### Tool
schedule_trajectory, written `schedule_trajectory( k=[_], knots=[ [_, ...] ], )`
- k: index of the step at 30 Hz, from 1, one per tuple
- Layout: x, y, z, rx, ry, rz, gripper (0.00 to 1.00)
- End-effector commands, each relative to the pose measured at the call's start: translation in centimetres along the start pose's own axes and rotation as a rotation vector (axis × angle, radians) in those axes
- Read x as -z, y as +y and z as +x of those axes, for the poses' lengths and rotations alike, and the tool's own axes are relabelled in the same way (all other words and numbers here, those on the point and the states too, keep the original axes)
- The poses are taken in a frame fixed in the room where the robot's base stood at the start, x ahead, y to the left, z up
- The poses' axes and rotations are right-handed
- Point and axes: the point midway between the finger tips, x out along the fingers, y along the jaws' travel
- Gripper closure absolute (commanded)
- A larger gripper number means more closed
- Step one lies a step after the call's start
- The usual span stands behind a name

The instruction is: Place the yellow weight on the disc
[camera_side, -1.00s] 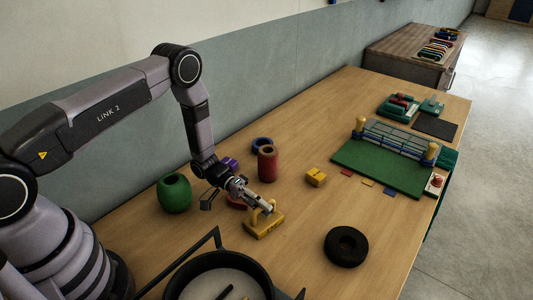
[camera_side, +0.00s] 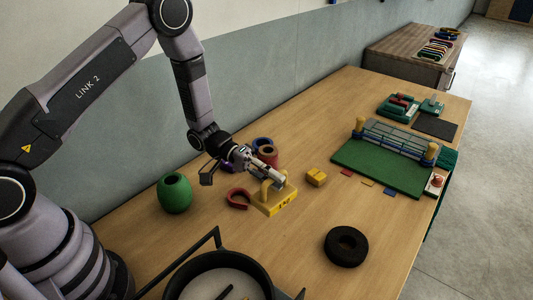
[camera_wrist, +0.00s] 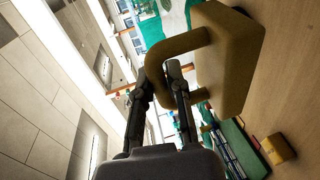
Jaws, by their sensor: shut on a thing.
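The yellow weight (camera_side: 278,203) is a block with a loop handle on top. It also fills the upper right of the wrist view (camera_wrist: 232,60), where its handle arches between my fingers. My gripper (camera_side: 276,181) is shut on this handle; in the wrist view my gripper (camera_wrist: 160,82) shows with both fingers at the handle. The weight looks tilted and seems raised off the table, though the gap is hard to judge. The black disc (camera_side: 333,250), thick with a hole in its middle, lies flat on the table to the right and nearer the camera. Nothing is on it.
A red shackle (camera_side: 231,201) lies left of the weight, with a red cylinder (camera_side: 268,153) and blue ring (camera_side: 257,142) behind. A small yellow block (camera_side: 316,178) lies to the right. A green pot (camera_side: 174,194) stands left, a black pan (camera_side: 176,273) in front.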

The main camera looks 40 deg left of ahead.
Motion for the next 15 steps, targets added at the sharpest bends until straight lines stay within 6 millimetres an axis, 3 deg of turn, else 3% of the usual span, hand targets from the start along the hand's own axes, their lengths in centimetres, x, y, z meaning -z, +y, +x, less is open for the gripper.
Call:
schedule_trajectory(
  k=[7,11,15],
  knots=[
    [-3.3,4.5,5.1,-0.003,0.062,-0.01,1.0],
    [-4.4,5.6,6.4,0.005,0.09,-0.013,1.0],
    [-3.8,5.5,7.7,0.007,0.101,-0.013,1.0]
  ],
)
